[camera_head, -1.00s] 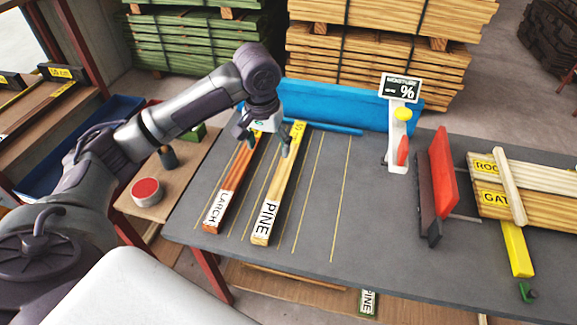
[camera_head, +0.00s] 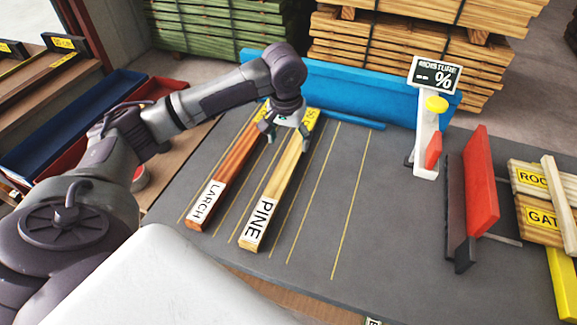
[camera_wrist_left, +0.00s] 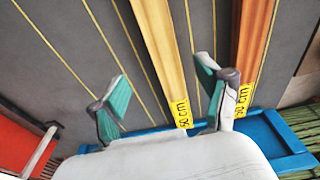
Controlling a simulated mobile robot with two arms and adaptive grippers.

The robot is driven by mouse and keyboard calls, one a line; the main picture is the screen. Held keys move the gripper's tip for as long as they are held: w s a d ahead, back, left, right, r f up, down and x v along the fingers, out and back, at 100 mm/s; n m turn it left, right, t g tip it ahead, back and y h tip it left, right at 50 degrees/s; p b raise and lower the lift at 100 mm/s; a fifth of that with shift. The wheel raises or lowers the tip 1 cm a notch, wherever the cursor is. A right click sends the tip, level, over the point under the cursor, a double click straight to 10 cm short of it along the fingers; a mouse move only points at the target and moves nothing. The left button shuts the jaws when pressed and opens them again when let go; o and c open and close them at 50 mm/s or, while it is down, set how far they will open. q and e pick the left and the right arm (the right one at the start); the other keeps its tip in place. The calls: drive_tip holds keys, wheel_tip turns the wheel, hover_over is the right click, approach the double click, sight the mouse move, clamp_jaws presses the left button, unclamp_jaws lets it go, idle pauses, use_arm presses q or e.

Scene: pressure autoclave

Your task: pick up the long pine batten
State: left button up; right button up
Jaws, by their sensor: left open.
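The long pine batten (camera_head: 272,196) lies on the grey table with a white PINE label on its near end. Its far end carries a yellow length label, seen in the left wrist view (camera_wrist_left: 181,113). My left gripper (camera_head: 285,135) is open over the far part of this batten and partly covers it. In the left wrist view the open fingers (camera_wrist_left: 161,77) stand either side of the pine batten, which is closer to the right finger. I cannot tell the exact height of the fingertips. My right gripper is not in view.
A reddish larch batten (camera_head: 224,176) lies parallel, left of the pine one. A blue trough (camera_head: 345,85) runs along the table's back. A moisture meter (camera_head: 427,135), a red plate (camera_head: 481,180) and labelled boards (camera_head: 535,215) stand right. The lined table middle is clear.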

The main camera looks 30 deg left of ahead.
use_arm(q)
hover_over(288, 162)
drive_tip(key=f, duration=0.4)
drive_tip(key=shift+s+d+f, duration=0.1)
drive_tip(key=shift+d, duration=0.15)
drive_tip(key=f, duration=0.4)
drive_tip(key=shift+s+a+f, duration=0.15)
drive_tip(key=shift+a, duration=0.15)
drive_tip(key=shift+f, duration=0.4)
drive_tip(key=shift+c, duration=0.2)
drive_tip(key=shift+r, duration=0.1)
clamp_jaws()
